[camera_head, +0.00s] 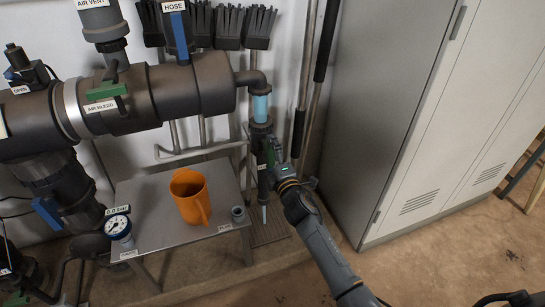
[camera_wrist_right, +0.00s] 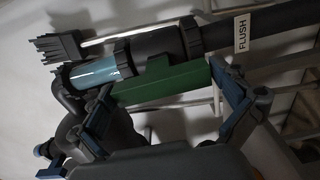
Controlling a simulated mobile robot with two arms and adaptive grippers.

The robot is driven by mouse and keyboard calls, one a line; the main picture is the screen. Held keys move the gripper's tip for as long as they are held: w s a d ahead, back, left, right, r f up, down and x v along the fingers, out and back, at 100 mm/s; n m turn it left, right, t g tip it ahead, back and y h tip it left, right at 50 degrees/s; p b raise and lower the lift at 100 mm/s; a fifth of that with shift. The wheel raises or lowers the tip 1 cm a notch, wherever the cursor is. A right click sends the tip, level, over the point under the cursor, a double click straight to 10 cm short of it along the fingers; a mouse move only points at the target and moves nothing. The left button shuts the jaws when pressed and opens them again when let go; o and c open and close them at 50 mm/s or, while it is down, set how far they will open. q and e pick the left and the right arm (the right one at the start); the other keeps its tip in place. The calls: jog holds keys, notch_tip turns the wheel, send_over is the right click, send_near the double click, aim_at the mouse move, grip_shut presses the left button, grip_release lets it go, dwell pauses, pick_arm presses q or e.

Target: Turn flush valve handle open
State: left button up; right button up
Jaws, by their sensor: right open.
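The green flush valve handle (camera_wrist_right: 160,86) shows in the right wrist view, lying along the dark valve body below a clear blue pipe section (camera_wrist_right: 100,71). A white FLUSH label (camera_wrist_right: 241,33) is on the dark pipe to its right. My right gripper (camera_wrist_right: 160,98) is open, with one blue finger near each end of the handle. I cannot tell whether either finger touches it. In the head view my right gripper (camera_head: 272,152) is at the flush valve, below the clear blue section (camera_head: 261,108), and hides most of the handle.
A metal side table (camera_head: 155,225) holds an orange jug (camera_head: 190,197), a pressure gauge (camera_head: 118,227) and a small grey fitting (camera_head: 238,214). The large manifold pipe (camera_head: 160,92) with other valves is at left. A grey cabinet (camera_head: 385,100) stands close on the right.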

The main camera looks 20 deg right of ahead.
jog(key=s, duration=1.2)
jog(key=shift+d, duration=0.2)
